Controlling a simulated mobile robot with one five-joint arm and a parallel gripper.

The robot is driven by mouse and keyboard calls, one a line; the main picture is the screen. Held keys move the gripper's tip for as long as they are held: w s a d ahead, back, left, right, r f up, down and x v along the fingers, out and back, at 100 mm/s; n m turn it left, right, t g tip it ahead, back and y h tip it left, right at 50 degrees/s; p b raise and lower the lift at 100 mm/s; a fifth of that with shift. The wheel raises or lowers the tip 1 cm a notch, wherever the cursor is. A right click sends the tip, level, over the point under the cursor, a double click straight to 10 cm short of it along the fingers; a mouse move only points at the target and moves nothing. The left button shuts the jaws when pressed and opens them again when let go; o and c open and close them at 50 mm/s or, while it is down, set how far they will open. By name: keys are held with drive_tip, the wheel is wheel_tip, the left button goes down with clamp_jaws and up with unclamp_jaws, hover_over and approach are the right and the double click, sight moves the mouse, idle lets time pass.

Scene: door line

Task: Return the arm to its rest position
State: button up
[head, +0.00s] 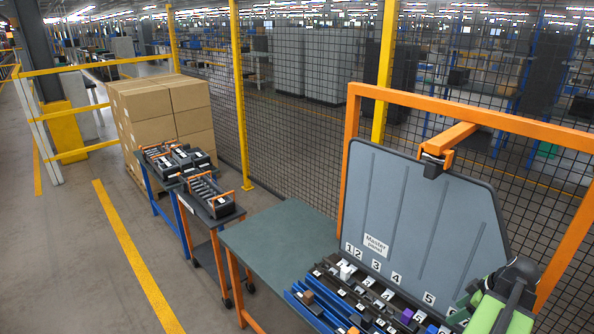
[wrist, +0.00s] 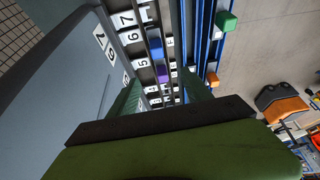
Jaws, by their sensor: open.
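My arm (head: 497,304), green and black, shows at the lower right of the head view, in front of the grey master panel's lower right corner. My gripper (wrist: 160,92) shows in the wrist view with its two green fingers apart and nothing seen between them. It is above the numbered rack (wrist: 158,58), whose white labels and slots run away between the fingers. The grey master panel (head: 420,215) hangs upright from an orange frame behind the rack. In the head view my fingertips cannot be made out.
A blue rail (head: 318,313) holds small parts in front of the rack; a green block (wrist: 226,22) and an orange block (wrist: 212,79) lie there. A green-grey tabletop (head: 280,240) is bare at left. Carts with black trays (head: 208,194), cartons (head: 165,115) and a mesh fence (head: 300,130) stand beyond.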

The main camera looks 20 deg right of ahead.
drive_tip(key=w+a+f+n+g+y+b, duration=0.3)
drive_tip(key=w+a+n, duration=0.4)
drive_tip(key=w+a, duration=1.75)
drive_tip(key=w+a+f+m+h+b, duration=0.1)
drive_tip(key=a+m, duration=0.4)
drive_tip(key=a, duration=0.8)
drive_tip(key=w+a+f+m+g+h+b, duration=0.1)
drive_tip(key=a+m, duration=0.5)
drive_tip(key=a, duration=0.7)
drive_tip(key=shift+a+f+h+b, duration=0.15)
drive_tip(key=shift+f+h+b, duration=0.35)
drive_tip(key=shift+f+h, duration=0.9)
drive_tip(key=shift+f, duration=0.15)
drive_tip(key=shift+c, duration=0.2)
